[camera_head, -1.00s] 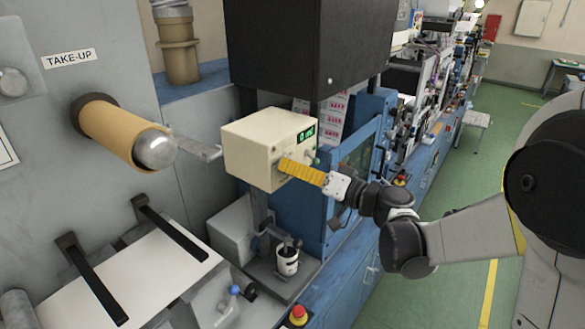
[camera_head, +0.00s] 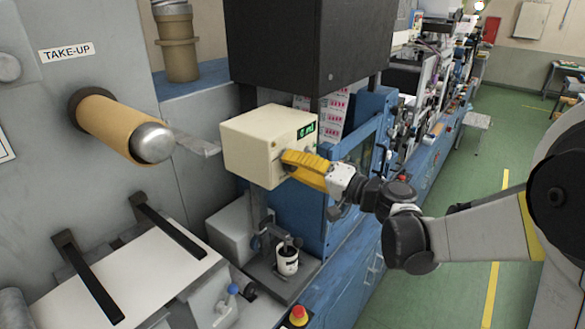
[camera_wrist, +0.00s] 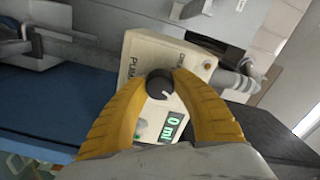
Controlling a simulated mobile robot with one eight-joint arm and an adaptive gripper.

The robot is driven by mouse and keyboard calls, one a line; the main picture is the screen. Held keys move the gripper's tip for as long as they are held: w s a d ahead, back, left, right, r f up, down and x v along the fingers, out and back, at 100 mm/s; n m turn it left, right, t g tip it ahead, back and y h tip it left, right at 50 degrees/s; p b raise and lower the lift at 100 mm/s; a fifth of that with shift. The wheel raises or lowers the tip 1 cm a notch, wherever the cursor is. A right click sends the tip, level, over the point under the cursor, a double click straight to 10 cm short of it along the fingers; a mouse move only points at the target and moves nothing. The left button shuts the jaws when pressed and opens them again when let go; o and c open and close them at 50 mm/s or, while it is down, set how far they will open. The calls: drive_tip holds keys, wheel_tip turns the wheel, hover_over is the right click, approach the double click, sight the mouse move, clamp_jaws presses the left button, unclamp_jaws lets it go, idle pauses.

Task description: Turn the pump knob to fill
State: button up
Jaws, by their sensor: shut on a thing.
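The pump box (camera_head: 250,146) is cream, with a small green display (camera_head: 306,131) on its front that reads about 0 ml. The display also shows in the wrist view (camera_wrist: 171,128). The black round pump knob (camera_wrist: 160,85) with a white pointer line sits on the box's face. My yellow gripper (camera_wrist: 162,78) is shut on the knob, one finger on each side. In the head view my gripper (camera_head: 296,160) reaches the box's front from the right and hides the knob. Some lettering on the panel is partly covered by the fingers.
A dark-and-white cup (camera_head: 288,262) stands on a tray below the box. A red stop button (camera_head: 298,316) is at the front. The take-up roll (camera_head: 118,124) sticks out at the left.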

drive_tip(key=shift+m+b, duration=0.55)
drive_tip(key=shift+m, duration=1.45)
drive_tip(key=o, duration=1.2)
drive_tip(key=shift+d, duration=0.1)
drive_tip(key=v, duration=1.1)
drive_tip(key=shift+s+d, duration=0.3)
